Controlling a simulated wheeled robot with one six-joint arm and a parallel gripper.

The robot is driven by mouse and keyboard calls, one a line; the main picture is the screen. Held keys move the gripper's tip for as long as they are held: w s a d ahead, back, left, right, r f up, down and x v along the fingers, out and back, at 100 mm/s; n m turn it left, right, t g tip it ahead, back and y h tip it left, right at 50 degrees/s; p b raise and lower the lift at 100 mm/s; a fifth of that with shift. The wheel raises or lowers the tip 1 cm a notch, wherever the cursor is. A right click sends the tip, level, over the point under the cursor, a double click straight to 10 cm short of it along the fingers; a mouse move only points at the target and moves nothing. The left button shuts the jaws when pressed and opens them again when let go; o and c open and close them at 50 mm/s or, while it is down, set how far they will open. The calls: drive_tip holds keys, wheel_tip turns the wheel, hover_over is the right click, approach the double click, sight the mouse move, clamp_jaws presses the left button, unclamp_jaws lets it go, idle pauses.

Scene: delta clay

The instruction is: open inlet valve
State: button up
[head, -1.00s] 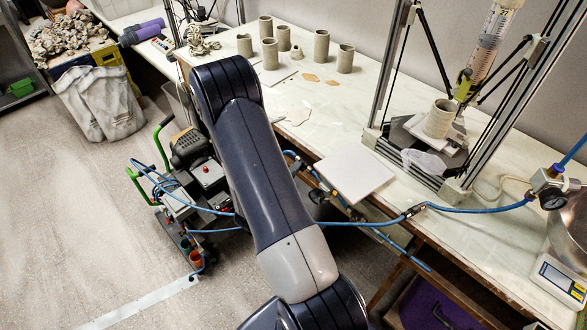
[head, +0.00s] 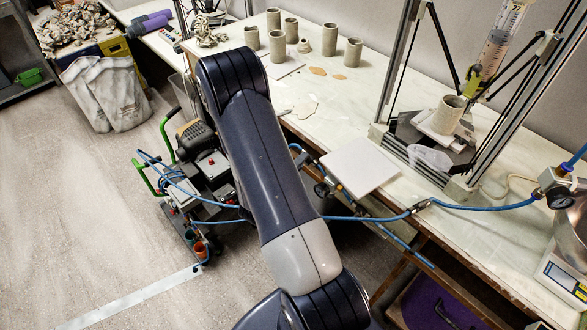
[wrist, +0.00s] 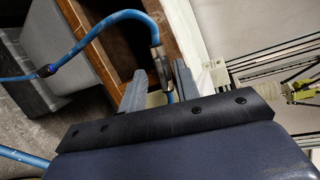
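A blue air hose (head: 375,216) runs along the table's front edge, with a small metal inline fitting (head: 421,205) on it. More dark fittings (head: 322,189) sit at the table edge beside my arm. In the wrist view, a metal fitting (wrist: 160,65), possibly the inlet valve, joins the blue hose (wrist: 125,15). My gripper (wrist: 160,82) is open, with the fitting showing between its two grey fingers. Whether they touch it, and the valve handle's position, I cannot tell.
A white tile (head: 360,172) lies near the table edge. Clay cylinders (head: 352,52) stand at the back. A delta printer frame (head: 400,65) holds a clay pot (head: 448,115). A pressure gauge (head: 560,196) is at right. A compressor (head: 195,140) stands on the floor at left.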

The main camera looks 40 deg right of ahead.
drive_tip(key=b+v, duration=0.1)
drive_tip(key=v, duration=0.9)
drive_tip(key=shift+a, duration=0.3)
drive_tip(key=shift+s+d, duration=0.1)
drive_tip(key=shift+s, duration=0.05)
drive_tip(key=p+x, duration=0.1)
drive_tip(key=x, duration=0.9)
drive_tip(key=shift+d, duration=0.3)
drive_tip(key=shift+a, duration=0.15)
